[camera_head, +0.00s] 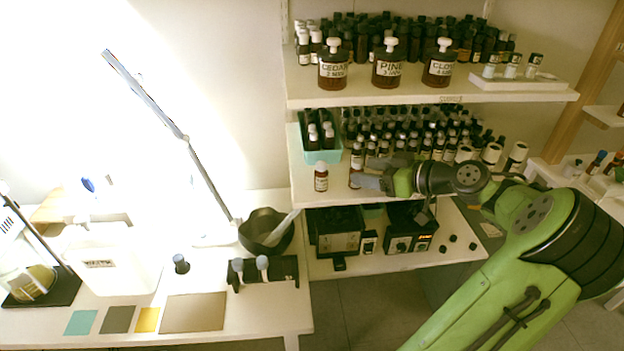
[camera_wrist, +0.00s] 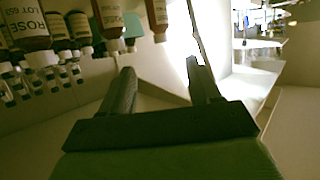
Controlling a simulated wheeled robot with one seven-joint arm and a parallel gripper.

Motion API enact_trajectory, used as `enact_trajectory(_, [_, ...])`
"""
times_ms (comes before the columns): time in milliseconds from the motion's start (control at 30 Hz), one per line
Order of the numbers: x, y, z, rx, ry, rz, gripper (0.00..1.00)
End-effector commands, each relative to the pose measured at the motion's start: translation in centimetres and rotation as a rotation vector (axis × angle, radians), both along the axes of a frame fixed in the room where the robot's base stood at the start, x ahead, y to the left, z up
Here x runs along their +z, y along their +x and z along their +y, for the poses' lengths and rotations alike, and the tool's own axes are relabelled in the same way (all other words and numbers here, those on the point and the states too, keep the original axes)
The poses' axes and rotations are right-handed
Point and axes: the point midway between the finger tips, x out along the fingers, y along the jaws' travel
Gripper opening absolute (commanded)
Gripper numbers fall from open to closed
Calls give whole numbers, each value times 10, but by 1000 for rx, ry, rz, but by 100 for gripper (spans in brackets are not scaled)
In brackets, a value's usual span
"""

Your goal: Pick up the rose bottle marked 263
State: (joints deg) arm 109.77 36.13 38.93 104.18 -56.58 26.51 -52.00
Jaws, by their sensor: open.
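Small brown bottles with white labels stand in rows on the middle shelf (camera_head: 300,188). One bottle (camera_head: 321,177) stands apart near the shelf's front left. Another bottle (camera_head: 356,163) stands just behind my gripper (camera_head: 366,183), its lower part partly hidden. In the wrist view, one bottle (camera_wrist: 24,30) at the upper left reads ROSE and LOT, with its number unclear. Two more bottles, one (camera_wrist: 108,18) with a LOT label and one (camera_wrist: 158,18), are cut off at the top. My gripper's fingers (camera_wrist: 160,68) are apart with nothing between them. I cannot read 263 on any bottle.
A teal bin (camera_head: 322,155) of bottles is at the shelf's left. The top shelf (camera_head: 420,98) holds large jars and dark bottles. Black devices (camera_head: 338,232) stand on the lower shelf. A lamp (camera_head: 160,105) and a black bowl (camera_head: 266,230) are on the left table.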

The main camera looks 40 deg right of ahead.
Motion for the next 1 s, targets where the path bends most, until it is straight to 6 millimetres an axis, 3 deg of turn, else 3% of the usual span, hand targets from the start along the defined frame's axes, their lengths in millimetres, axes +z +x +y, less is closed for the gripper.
enact_trajectory(200, [-21, 54, 12, 8, 3, 1, 62])
enact_trajectory(633, [-43, 119, 27, 6, 2, 2, 62])
enact_trajectory(733, [-47, 129, 28, 4, 1, 3, 62])
enact_trajectory(933, [-47, 130, 28, 2, 0, 4, 62])
enact_trajectory(1000, [-47, 130, 28, 2, 0, 4, 54])
